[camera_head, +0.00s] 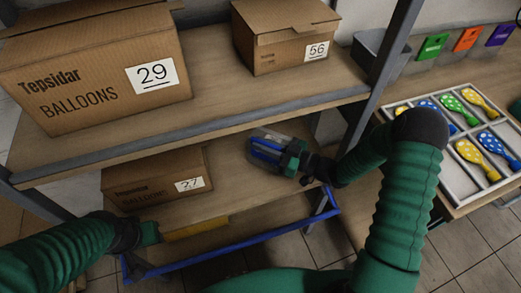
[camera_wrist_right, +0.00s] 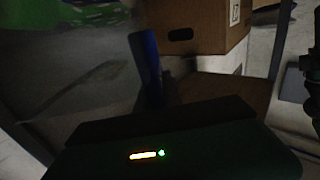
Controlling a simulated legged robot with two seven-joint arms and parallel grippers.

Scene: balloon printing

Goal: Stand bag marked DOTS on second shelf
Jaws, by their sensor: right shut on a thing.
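A clear bag (camera_head: 262,138) with blue inside is at my right gripper (camera_head: 289,158), over the right part of the lower shelf board (camera_head: 225,190). The gripper is shut on the bag. No DOTS marking can be read, and I cannot tell whether the bag touches the board. In the right wrist view, the clear bag (camera_wrist_right: 65,75) shows dark and blurred at the left, with green in it. My left gripper (camera_head: 150,233) is low at the left, near the front of the shelf; its fingers are too unclear to judge.
A carton marked 27 (camera_head: 140,185) stands on the lower shelf, left of the bag. Cartons marked 29 (camera_head: 105,60) and 56 (camera_head: 285,40) stand on the board above. A grey post (camera_head: 392,55) rises at the right. A balloon tray (camera_head: 455,185) is beyond it.

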